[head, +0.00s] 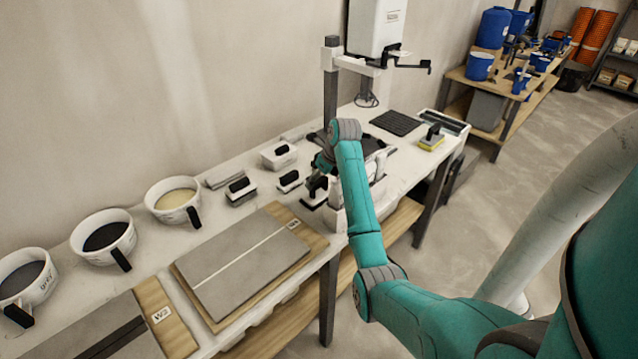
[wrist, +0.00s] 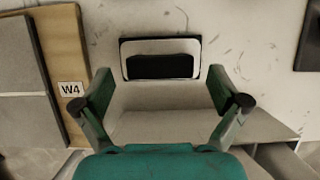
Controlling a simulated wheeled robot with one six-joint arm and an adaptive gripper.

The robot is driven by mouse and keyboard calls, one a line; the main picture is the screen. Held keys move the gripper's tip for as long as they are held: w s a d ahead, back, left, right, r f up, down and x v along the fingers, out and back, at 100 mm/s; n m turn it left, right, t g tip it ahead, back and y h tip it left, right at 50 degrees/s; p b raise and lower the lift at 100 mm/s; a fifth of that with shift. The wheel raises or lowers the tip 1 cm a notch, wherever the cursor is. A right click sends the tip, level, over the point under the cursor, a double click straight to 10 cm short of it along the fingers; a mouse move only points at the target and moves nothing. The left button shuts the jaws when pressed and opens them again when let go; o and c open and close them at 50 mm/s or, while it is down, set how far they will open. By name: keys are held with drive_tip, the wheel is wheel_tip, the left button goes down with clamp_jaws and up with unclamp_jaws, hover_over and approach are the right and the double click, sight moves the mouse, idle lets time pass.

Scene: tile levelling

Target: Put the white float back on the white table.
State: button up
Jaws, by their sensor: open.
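A float with a white rim and a dark handle (wrist: 160,66) lies just beyond my fingertips in the wrist view. I cannot tell for certain which float in the head view it is; a small one (head: 289,181) stands just left of my gripper (head: 318,187). My gripper (wrist: 159,76) is open, its fingers spread wide. The white table (head: 225,215) runs along the wall under these things. My arm hides part of the tabletop.
Other handled blocks (head: 240,191) (head: 279,155) stand nearby. Three buckets (head: 172,200) line the left side. A board labelled W4 (wrist: 70,110) lies left of my gripper. A yellow sponge float (head: 431,142) stands at the right end.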

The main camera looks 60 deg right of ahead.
drive_tip(key=v, duration=0.9)
drive_tip(key=shift+s+r, duration=0.2)
drive_tip(key=shift+r, duration=0.05)
